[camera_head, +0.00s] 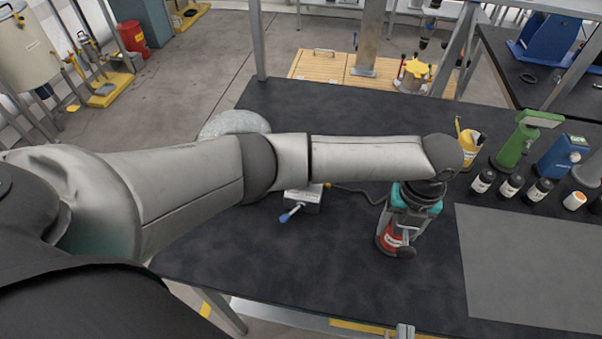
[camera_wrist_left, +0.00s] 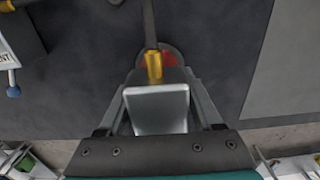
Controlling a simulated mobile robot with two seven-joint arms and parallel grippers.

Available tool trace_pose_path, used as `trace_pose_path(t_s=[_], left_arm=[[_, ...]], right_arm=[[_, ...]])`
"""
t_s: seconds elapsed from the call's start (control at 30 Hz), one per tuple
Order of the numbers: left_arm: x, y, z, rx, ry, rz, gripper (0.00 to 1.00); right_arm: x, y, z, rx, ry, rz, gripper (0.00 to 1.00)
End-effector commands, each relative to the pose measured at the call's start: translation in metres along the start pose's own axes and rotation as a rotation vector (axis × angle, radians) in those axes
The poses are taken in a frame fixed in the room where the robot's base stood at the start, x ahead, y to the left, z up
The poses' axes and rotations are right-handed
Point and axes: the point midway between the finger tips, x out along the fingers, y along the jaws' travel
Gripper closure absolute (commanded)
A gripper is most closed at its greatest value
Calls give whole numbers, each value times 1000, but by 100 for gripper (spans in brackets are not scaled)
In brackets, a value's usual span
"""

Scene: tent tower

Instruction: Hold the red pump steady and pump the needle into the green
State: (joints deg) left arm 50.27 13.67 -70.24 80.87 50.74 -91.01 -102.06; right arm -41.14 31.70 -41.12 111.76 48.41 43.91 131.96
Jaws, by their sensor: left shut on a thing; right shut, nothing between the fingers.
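The red pump (camera_head: 388,238) stands on the dark bench near its front edge, mostly hidden beneath my left gripper (camera_head: 402,228). My left gripper is shut on it from above. In the left wrist view, a silver block and brass fitting (camera_wrist_left: 153,66) show between the fingers, with a little of the red pump (camera_wrist_left: 143,58) behind. A dark hose runs from the pump to a small grey box (camera_head: 303,199) with a blue-tipped lever. My right gripper (camera_head: 404,331) just shows at the bottom edge, shut and empty, apart from the pump. I see no gauge needle or green zone.
A pale round object (camera_head: 235,124) is partly hidden behind my left arm. Several small dark bottles (camera_head: 512,186), a green device (camera_head: 524,140) and a blue device (camera_head: 562,157) stand at the right. A grey mat (camera_head: 530,265) lies bare right of the pump.

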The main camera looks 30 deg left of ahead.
Motion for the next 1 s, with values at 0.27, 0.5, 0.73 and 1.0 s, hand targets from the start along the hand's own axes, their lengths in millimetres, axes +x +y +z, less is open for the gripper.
trace_pose_path(t_s=[0.27, 0.5, 0.73, 1.0], left_arm=[[1, 1, 0, -1, 1, 3, 100], [1, 1, 0, -1, 1, 3, 100], [1, 1, 0, -1, 1, 3, 100], [1, 1, 0, 0, 2, 2, 100]], right_arm=[[-21, 0, -1, -2, 4, 2, 100], [-31, -1, 0, 0, 0, -1, 100], [-27, -2, 0, 0, -2, -2, 100], [16, -2, 1, 0, -7, -5, 100]])
